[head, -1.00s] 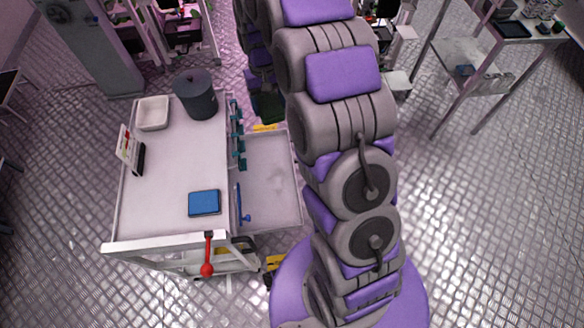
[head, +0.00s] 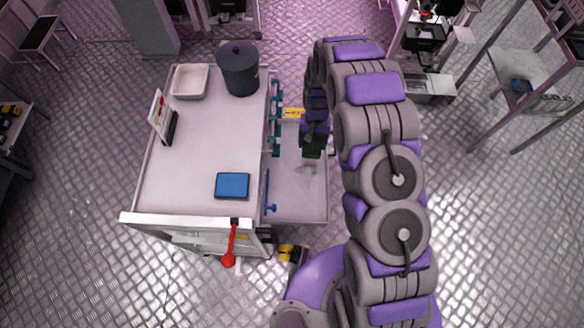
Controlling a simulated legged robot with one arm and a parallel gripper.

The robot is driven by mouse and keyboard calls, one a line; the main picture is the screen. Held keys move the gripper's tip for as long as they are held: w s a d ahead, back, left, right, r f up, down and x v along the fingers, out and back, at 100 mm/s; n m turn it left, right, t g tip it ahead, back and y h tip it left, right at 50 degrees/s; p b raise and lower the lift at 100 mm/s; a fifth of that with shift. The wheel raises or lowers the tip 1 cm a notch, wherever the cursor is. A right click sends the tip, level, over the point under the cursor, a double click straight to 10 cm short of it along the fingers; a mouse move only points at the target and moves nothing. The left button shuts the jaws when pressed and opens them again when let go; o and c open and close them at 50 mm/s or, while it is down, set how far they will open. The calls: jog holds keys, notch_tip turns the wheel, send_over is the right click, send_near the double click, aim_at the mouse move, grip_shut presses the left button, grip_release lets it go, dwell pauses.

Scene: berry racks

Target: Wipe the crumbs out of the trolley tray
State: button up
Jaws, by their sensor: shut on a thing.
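The trolley (head: 196,150) stands left of centre in the head view. Its pale tray (head: 295,208) extends from its right side at a lower level. Small faint greyish specks (head: 308,166) lie on the tray floor; they are too small to make out well. My gripper (head: 313,138) points down over the far right part of the tray, shut on a dark green pad (head: 312,153). The arm hides part of the tray's far right side. I cannot tell whether the pad touches the tray floor.
On the trolley top are a dark lidded bin (head: 238,70), a white dish (head: 190,81), a small upright board (head: 162,115) and a blue pad (head: 232,185). Teal clips (head: 276,100) and a blue-handled tool (head: 268,192) line its right side. A red-knobbed lever (head: 230,248) hangs in front.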

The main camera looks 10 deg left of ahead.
jog(key=b, duration=0.1)
send_over(295, 182)
jog(key=w, duration=0.1)
notch_tip(295, 182, down, 10)
jog(key=shift+a+f+n+b, duration=0.3)
jog(key=shift+a+f, duration=0.4)
jog(key=shift+f, duration=0.25)
jog(key=shift+a+f, duration=0.1)
jog(key=shift+f, duration=0.25)
jog(key=shift+d+f+b, duration=0.4)
jog(key=shift+f, duration=0.3)
jog(key=shift+d+f+b, duration=0.35)
jog(key=shift+f+b, duration=0.05)
jog(key=shift+f, duration=0.3)
jog(key=shift+a+f, duration=0.1)
jog(key=shift+f, duration=0.4)
jog(key=shift+a+f, duration=0.15)
jog(key=shift+a, duration=0.3)
jog(key=shift+d, duration=0.45)
